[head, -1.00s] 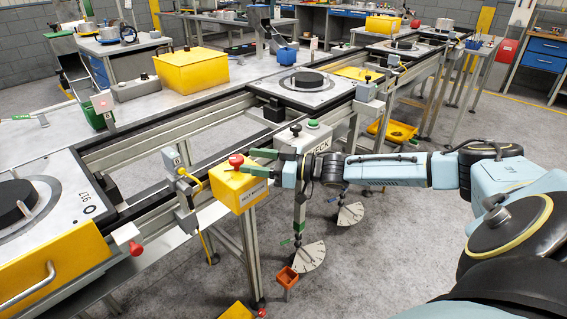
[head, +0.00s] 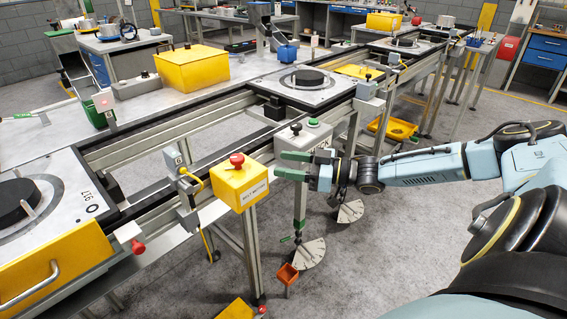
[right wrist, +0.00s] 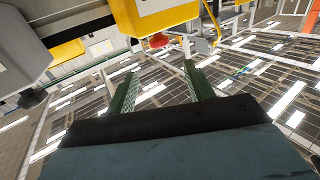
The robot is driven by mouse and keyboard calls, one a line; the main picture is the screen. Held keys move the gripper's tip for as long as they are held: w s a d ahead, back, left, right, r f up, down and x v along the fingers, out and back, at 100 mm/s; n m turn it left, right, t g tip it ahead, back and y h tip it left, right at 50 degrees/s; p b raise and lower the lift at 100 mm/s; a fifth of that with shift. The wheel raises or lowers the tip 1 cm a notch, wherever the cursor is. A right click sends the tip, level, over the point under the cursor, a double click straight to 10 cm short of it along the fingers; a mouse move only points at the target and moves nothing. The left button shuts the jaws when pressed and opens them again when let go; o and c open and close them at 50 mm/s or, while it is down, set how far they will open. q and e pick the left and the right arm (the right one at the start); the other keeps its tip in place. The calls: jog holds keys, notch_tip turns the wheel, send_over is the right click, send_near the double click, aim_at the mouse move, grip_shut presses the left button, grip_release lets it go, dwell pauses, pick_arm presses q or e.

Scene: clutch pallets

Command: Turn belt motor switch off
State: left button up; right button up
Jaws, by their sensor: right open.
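The belt motor switch is a yellow box (head: 238,190) with a white label and a red knob (head: 237,160) on top, on a post at the front of the conveyor line. In the right wrist view the yellow box (right wrist: 168,12) and red knob (right wrist: 158,41) show upside down beyond the fingers. My right gripper (head: 284,165) is open and empty, its green fingers pointing left toward the switch. It is just right of the box, apart from it. Whether the knob is turned on or off cannot be told. My left gripper is not in view.
A grey box with a green button (head: 313,123) stands just behind my right gripper.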

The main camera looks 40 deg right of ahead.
aim_at(243, 161)
jog(key=a+m+t+h, duration=0.1)
jog(key=a, duration=0.1)
jog(key=w+a, duration=0.1)
jog(key=a, duration=0.1)
jog(key=w+a+f+m+t+h+b, duration=0.1)
jog(key=a, duration=0.1)
jog(key=shift+w+a+m+t+h, duration=0.15)
jog(key=shift+w+m+t+h, duration=0.1)
jog(key=shift+m+t+h, duration=0.05)
jog(key=shift+s+a+m+h, duration=0.15)
jog(key=shift+s+m+h, duration=0.05)
jog(key=shift+m+h, duration=0.25)
jog(key=s+d+h, duration=0.2)
jog(key=s+h, duration=0.1)
jog(key=s, duration=0.1)
jog(key=shift+m+y, duration=0.25)
jog(key=shift+m, duration=0.2)
jog(key=x, duration=1.1)
jog(key=shift+w+r, duration=0.3)
jog(key=shift+r, duration=0.05)
jog(key=shift+w+a, duration=0.1)
jog(key=shift+w, duration=0.65)
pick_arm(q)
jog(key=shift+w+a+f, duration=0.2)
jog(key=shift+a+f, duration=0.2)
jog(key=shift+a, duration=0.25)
pick_arm(e)
jog(key=c, duration=0.9)
